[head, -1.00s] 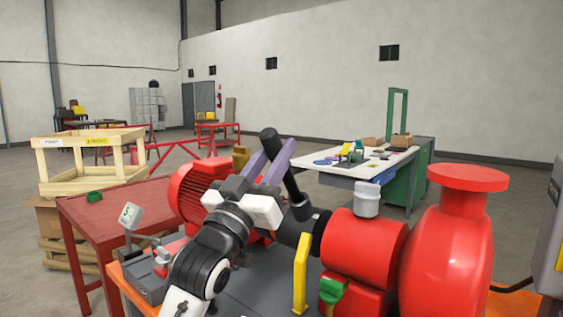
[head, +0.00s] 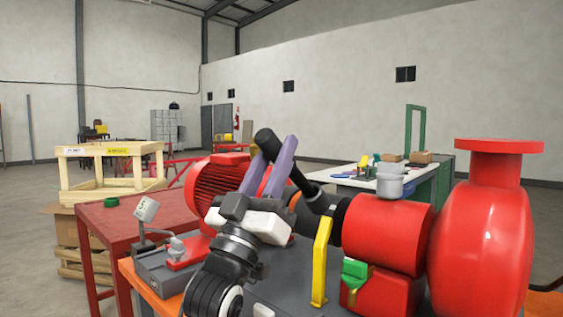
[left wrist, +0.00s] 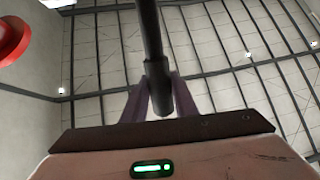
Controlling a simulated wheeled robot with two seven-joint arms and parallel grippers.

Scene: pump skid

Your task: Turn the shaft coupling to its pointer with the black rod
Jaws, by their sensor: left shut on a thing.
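The black rod (head: 297,176) leans up to the left, its lower end at the dark shaft coupling (head: 334,206) between the red motor (head: 218,180) and the red pump body (head: 388,236). My left gripper (head: 279,148) has its purple fingers around the rod's upper part and is shut on it. In the left wrist view the rod (left wrist: 152,45) runs down between the fingers (left wrist: 162,92). A yellow upright bar (head: 322,262) stands in front of the coupling; I cannot tell if it is the pointer. My right gripper is out of view.
A red table (head: 130,222) with a green ring (head: 111,202) stands at left, beside a wooden crate frame (head: 112,150). A grey cap (head: 390,183) tops the pump body, and a green block (head: 355,268) sits below. A white workbench (head: 345,179) stands behind.

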